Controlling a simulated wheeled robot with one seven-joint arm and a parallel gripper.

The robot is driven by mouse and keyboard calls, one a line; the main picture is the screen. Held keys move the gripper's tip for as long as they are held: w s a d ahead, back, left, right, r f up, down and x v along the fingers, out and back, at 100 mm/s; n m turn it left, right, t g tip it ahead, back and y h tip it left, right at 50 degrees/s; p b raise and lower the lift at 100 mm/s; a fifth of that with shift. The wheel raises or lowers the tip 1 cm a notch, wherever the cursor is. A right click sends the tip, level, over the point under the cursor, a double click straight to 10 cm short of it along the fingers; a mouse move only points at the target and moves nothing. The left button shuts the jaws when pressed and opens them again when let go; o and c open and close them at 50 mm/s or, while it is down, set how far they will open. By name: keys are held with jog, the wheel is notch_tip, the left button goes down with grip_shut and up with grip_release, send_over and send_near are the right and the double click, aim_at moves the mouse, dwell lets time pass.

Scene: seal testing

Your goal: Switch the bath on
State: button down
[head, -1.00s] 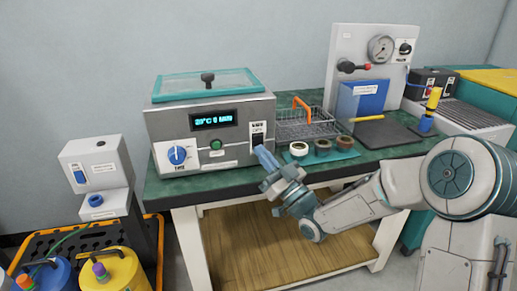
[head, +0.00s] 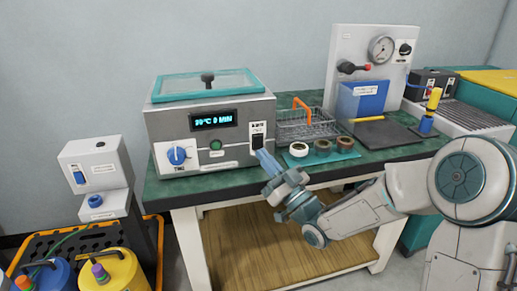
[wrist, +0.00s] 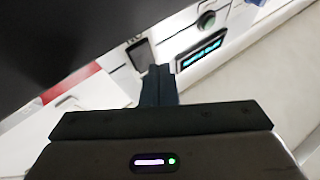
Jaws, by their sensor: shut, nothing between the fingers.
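The bath (head: 222,150) is a grey box with a teal-rimmed lid on the green bench. Its display (head: 212,120) is lit, with blue characters that seem to read 20°C and 0 MIN. A dark rocker switch (head: 257,141) sits under a small label on the right of its front. My gripper (head: 261,154) is shut and empty, its tips just below and in front of the switch. In the wrist view the shut fingers (wrist: 159,72) point at the panel close to the switch (wrist: 140,54). I cannot tell whether they touch it.
A blue time knob (head: 177,155) and a green button (head: 215,145) are on the same front. Right of the bath are a wire basket (head: 305,126) and a teal mat (head: 340,155) with several rings. A gauge panel (head: 378,60) stands behind.

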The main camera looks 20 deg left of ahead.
jog(key=shift+s+d+r, duration=0.1)
jog(key=shift+s+d, duration=0.3)
jog(key=shift+s, duration=0.25)
jog(key=shift+s+d+r, duration=0.1)
jog(key=shift+s+d, duration=0.35)
jog(key=shift+s, duration=0.25)
jog(key=shift+s+d+r, duration=0.1)
jog(key=shift+s+d, duration=0.3)
jog(key=shift+s, duration=0.25)
jog(key=w+d+r+m+h+p, duration=0.3)
jog(key=w+d+h+p, duration=0.3)
jog(key=h+p, duration=0.4)
jog(key=s+d+r+m+g+h+p, duration=0.1)
jog(key=s+d+r+m+h+p, duration=0.1)
jog(key=d+h+p, duration=0.3)
jog(key=s+d+r+m+h+p, duration=0.1)
jog(key=s+d+r+h, duration=0.15)
jog(key=d, duration=0.55)
jog(key=s+d+r+m+g+h+p, duration=0.1)
jog(key=s+d+r+m+g+p, duration=0.1)
jog(key=s, duration=0.7)
jog(key=s+d+r+m+g+h+p, duration=0.2)
jog(key=s+d+r+g+p, duration=0.3)
jog(key=s, duration=0.5)
jog(key=shift+d+r+m+g+p, duration=0.2)
jog(key=shift+d+m+g+p, duration=0.4)
jog(key=shift+d+m+p, duration=0.3)
